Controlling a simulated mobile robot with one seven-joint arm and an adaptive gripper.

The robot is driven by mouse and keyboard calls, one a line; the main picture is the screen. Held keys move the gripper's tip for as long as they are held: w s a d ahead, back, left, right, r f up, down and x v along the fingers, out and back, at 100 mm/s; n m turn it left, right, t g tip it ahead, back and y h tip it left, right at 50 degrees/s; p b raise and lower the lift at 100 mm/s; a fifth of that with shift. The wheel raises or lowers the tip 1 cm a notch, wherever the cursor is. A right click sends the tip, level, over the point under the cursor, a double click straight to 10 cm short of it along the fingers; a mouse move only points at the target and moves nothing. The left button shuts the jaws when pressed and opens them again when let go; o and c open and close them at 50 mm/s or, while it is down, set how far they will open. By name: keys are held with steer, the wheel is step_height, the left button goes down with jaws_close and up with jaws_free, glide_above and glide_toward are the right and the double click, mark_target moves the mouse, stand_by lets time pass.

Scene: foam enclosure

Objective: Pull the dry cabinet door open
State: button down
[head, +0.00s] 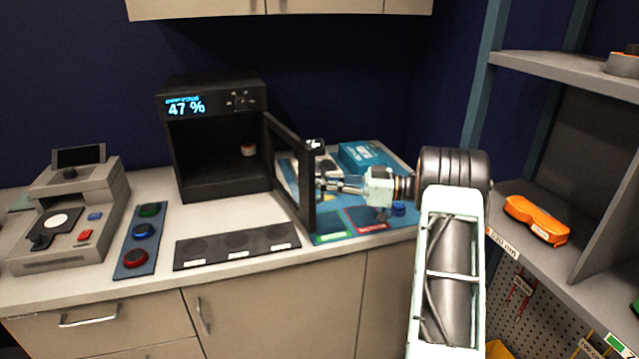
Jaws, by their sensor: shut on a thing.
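The dry cabinet (215,140) is a black box on the counter with a display reading 47 %. Its framed door (291,172) is hinged on the right and stands wide open, swung out towards the counter's front. A small reddish round item (248,149) is inside the cabinet. My gripper (322,180) is at the outer right side of the door, shut on what looks like the door's handle. The handle is mostly hidden by the fingers and the door's edge.
A dark pad with several round spots (237,246) lies in front of the cabinet. A blue strip with coloured discs (136,247) and a grey instrument (66,220) are on the left. A blue mat (328,225) lies under my gripper. Shelves (560,72) stand on the right.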

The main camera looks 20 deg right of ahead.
steer(key=shift+s+d+f, duration=0.15)
steer(key=shift+f, duration=0.15)
steer(key=c, duration=2.1)
jaws_free()
steer(key=shift+s+r, duration=0.1)
steer(key=shift+r, duration=0.05)
steer(key=shift+r, duration=0.15)
